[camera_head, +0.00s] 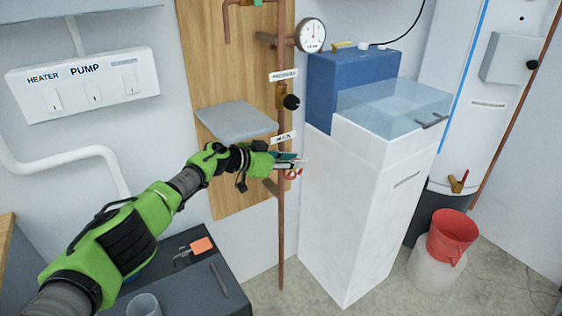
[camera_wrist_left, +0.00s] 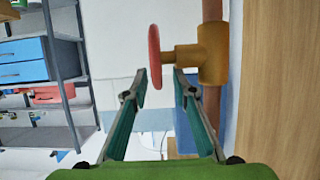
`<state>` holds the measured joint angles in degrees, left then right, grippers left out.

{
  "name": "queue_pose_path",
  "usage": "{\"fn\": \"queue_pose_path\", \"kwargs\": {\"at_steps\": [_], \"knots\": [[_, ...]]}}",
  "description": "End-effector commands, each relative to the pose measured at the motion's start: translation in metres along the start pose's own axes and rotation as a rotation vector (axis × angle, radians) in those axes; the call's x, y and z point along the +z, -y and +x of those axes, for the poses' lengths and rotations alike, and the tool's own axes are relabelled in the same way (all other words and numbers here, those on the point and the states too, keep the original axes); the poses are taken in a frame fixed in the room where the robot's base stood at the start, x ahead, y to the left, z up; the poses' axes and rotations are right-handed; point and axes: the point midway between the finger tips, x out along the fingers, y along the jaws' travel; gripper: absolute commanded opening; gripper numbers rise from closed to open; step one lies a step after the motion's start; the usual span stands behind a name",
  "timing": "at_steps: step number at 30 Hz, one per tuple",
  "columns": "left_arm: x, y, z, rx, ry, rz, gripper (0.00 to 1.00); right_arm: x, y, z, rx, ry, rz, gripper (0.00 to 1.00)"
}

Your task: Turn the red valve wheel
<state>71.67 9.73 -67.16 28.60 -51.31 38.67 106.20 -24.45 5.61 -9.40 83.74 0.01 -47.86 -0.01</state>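The red valve wheel (camera_head: 292,174) is partly hidden behind my left gripper (camera_head: 290,162) in the head view. In the left wrist view, the wheel (camera_wrist_left: 154,52) is seen nearly edge-on, on a brass stem and valve body (camera_wrist_left: 211,54) fitted to a copper pipe. My left gripper (camera_wrist_left: 160,78) is open, its two fingers apart. The wheel's lower edge shows between the fingertips, closer to the left finger. I cannot tell whether a finger touches it. My right gripper is not in view.
The copper pipe (camera_head: 281,235) runs down a wooden board (camera_head: 236,60). A grey shelf plate (camera_head: 236,120) sits above my left arm. A white cabinet (camera_head: 345,220) stands close right of the wheel. A dark bench (camera_head: 205,275) with tools lies below.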

Motion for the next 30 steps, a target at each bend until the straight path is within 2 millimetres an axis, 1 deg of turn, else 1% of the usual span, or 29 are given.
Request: {"fn": "queue_pose_path", "kwargs": {"at_steps": [15,20,28,29,30], "knots": [[0.002,-0.002,-0.053,0.002,0.002,0.001,0.25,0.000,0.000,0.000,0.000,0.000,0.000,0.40],[0.002,-0.003,-0.060,0.003,0.003,0.000,0.25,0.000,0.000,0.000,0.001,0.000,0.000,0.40],[0.002,-0.003,-0.061,0.004,0.002,-0.001,0.25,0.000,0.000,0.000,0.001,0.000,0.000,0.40],[0.002,-0.003,-0.061,0.004,0.002,-0.001,0.25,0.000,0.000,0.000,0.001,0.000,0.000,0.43],[0.002,-0.003,-0.060,0.004,0.002,-0.001,0.25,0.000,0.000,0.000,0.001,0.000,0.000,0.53]]}}
